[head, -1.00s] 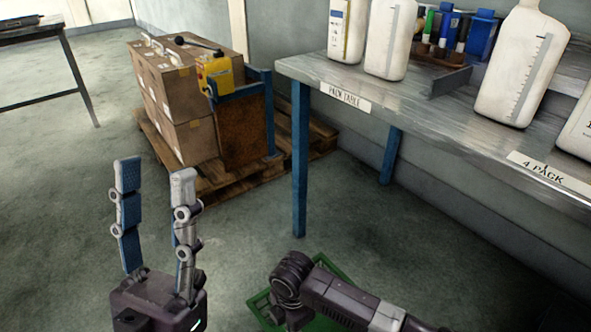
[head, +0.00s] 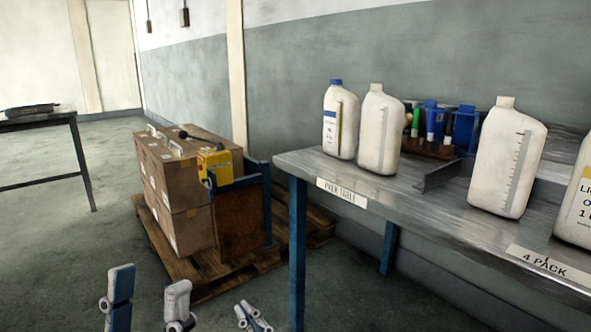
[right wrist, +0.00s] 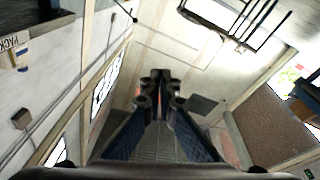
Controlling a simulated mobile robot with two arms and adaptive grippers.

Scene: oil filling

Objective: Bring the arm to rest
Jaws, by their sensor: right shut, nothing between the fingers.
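My left gripper (head: 148,290) shows at the bottom left of the head view. Its two fingers stand upright and apart, with nothing between them. My right gripper (head: 253,316) shows only by its fingertips at the bottom edge, to the right of the left one; the rest of the right arm is out of view. In the right wrist view the right gripper (right wrist: 161,82) has its fingers together and empty, with wall and ceiling parts behind it. Neither gripper touches anything.
The pack table (head: 333,168) on the right holds several white bottles, including a blue-capped one (head: 340,120), and a rack of coloured tubes (head: 430,135). Boxes (head: 185,215) sit on a wooden pallet (head: 215,283). A dark table (head: 40,120) stands far left. The floor (head: 50,260) between is clear.

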